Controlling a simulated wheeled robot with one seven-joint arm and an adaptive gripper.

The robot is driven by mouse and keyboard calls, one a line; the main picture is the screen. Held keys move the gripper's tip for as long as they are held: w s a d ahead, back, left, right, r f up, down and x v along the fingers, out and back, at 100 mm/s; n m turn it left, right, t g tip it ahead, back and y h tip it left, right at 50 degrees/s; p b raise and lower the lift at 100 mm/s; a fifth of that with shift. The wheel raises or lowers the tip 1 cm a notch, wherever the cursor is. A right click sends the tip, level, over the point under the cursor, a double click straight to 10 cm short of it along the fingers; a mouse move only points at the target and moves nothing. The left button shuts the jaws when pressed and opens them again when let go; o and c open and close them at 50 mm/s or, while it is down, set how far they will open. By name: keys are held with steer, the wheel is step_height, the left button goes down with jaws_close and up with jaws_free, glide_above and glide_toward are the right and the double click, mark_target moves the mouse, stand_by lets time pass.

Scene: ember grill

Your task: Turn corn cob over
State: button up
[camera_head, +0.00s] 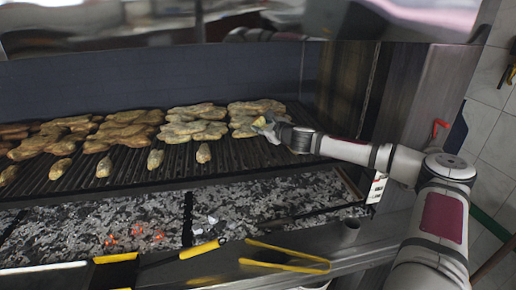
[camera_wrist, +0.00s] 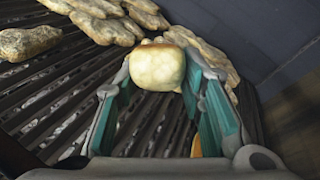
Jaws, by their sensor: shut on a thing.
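My gripper (camera_wrist: 157,78) is shut on a pale yellow, rounded corn cob (camera_wrist: 157,66), whose blunt end faces the wrist camera. The teal-lined fingers lie on either side of the cob. In the head view my gripper (camera_head: 270,129) is over the right part of the grill grate (camera_head: 240,160), with a bit of the yellow cob (camera_head: 260,122) showing at its tip. Whether the cob touches the grate is not clear. Several short yellowish-brown pieces, one of them here (camera_head: 203,152), lie in a spaced row along the front of the grate.
Browned meat pieces (camera_head: 190,120) cover the back of the grate; some also lie close to my gripper in the wrist view (camera_wrist: 28,42). Ash and glowing coals (camera_head: 140,225) lie below. Yellow tongs (camera_head: 290,262) and a yellow-handled tool (camera_head: 202,249) rest on the front ledge. The grate's front right is bare.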

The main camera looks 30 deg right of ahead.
steer(key=m+h, duration=0.1)
steer(key=m, duration=0.2)
steer(key=m+h, duration=0.1)
steer(key=m, duration=0.1)
steer(key=a+m+h, duration=0.1)
steer(key=m+h, duration=0.1)
steer(key=m, duration=0.1)
steer(key=shift+w+r+m+g, duration=0.2)
steer(key=shift+m+g, duration=0.1)
steer(key=shift+g, duration=0.1)
steer(key=shift+m, duration=0.3)
steer(key=f, duration=0.1)
steer(key=w+f, duration=0.1)
steer(key=f, duration=0.1)
steer(key=w+d+f, duration=0.1)
steer(key=shift+f, duration=0.5)
steer(key=o, duration=0.7)
steer(key=o, duration=0.6)
steer(key=shift+c, duration=0.2)
